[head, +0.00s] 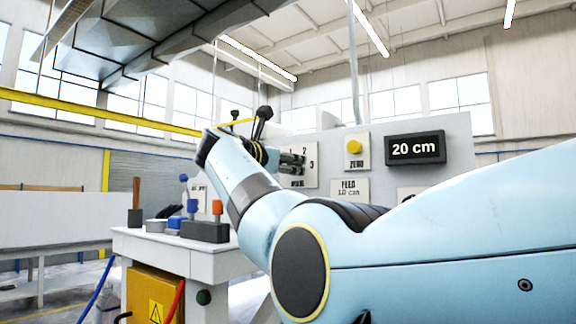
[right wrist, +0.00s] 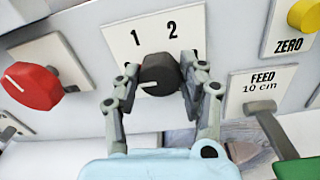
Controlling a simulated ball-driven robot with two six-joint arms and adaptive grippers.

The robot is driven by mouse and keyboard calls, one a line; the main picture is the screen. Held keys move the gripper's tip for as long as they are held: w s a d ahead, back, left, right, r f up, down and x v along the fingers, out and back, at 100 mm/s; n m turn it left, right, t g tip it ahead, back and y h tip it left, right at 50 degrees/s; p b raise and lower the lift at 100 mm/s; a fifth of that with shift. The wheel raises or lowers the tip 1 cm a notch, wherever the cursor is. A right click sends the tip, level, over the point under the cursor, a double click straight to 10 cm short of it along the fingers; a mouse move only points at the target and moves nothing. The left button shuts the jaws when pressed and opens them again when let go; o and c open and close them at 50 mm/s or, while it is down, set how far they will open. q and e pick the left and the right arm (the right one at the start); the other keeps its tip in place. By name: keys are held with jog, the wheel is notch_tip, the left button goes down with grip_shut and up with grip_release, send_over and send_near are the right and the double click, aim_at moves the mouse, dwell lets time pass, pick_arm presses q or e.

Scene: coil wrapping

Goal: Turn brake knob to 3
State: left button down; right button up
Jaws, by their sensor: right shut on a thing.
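The brake knob (right wrist: 160,74) is a dark round knob on a white plate (right wrist: 188,24) in the right wrist view. The numbers 1 and 2 show above it. A short white mark on its face points to the left in that view. My right gripper (right wrist: 158,79) has one finger on each side of the knob and is shut on it. In the head view, my right gripper (head: 292,160) is at the plate (head: 310,176), where 2 and 3 show. The knob is hidden there. My left gripper is not in view.
A red knob (right wrist: 31,87) is left of the plate in the right wrist view. A yellow ZERO button (right wrist: 304,15) and a FEED 10 cm plate (right wrist: 262,91) are to the right. A display (head: 415,148) reads 20 cm. A bench (head: 160,245) with coloured levers stands left.

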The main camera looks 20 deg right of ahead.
jog(key=shift+w+a+f+n+g+h+b, duration=0.15)
jog(key=shift+n+b, duration=1.1)
jog(key=shift+n, duration=4.7)
jog(key=shift+s+d+f+n+g+h+b, duration=0.2)
jog(key=shift+n+b, duration=1)
jog(key=shift+n, duration=4.7)
jog(key=shift+w+a+f+n+g+y+b, duration=0.2)
jog(key=shift+n+b, duration=1.05)
jog(key=shift+n, duration=4.7)
jog(key=shift+r, duration=0.1)
